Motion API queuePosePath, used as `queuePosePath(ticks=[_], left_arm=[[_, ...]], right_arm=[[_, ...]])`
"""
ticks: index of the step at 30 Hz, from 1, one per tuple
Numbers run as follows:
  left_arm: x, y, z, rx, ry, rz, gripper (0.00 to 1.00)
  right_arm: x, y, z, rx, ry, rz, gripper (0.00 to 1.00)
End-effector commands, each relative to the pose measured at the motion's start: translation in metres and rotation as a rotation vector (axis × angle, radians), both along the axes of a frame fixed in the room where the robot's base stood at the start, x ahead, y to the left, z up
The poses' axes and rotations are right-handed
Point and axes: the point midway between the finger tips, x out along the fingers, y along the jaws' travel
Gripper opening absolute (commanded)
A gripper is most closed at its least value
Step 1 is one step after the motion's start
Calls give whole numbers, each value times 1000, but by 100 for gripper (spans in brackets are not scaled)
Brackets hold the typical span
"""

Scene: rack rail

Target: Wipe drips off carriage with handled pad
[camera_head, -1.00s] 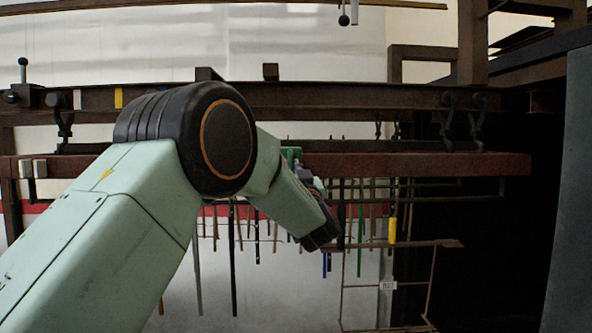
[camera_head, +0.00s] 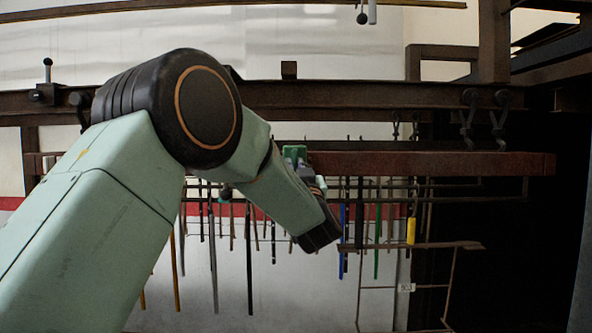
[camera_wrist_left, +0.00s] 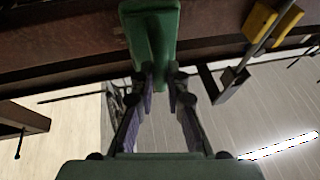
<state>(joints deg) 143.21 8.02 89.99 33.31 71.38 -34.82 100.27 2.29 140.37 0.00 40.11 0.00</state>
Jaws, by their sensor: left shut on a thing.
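The carriage is a long rust-brown beam (camera_head: 440,164) running across the head view under a darker rail. The green handled pad (camera_head: 294,152) shows small at the beam's front, partly behind my left arm. In the left wrist view, the pad (camera_wrist_left: 150,28) lies across the brown beam (camera_wrist_left: 60,58) and appears to touch it. My left gripper (camera_wrist_left: 162,82) is shut on the pad's handle, below the pad in that view. Drips cannot be made out. My right gripper is not in view.
Several thin coloured rods hang below the beam, near my left wrist. A yellow tag (camera_head: 411,230) and a wire frame (camera_head: 450,246) hang to the right. In the wrist view, a yellow-and-metal fitting (camera_wrist_left: 262,22) sits right of the pad. Dark hooks (camera_head: 500,120) hang from the rail.

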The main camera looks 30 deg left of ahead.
Motion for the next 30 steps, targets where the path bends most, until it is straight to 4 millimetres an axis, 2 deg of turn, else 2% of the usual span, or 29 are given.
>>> queuePosePath(ticks=[12, 25, 30], left_arm=[[-30, -19, 0, 0, -1, -1, 0], [-35, -22, 0, 1, -1, 0, 0], [-46, -29, 1, 3, -2, -2, 0]], right_arm=[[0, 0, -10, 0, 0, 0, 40], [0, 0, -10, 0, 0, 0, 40], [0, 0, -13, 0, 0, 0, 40]])
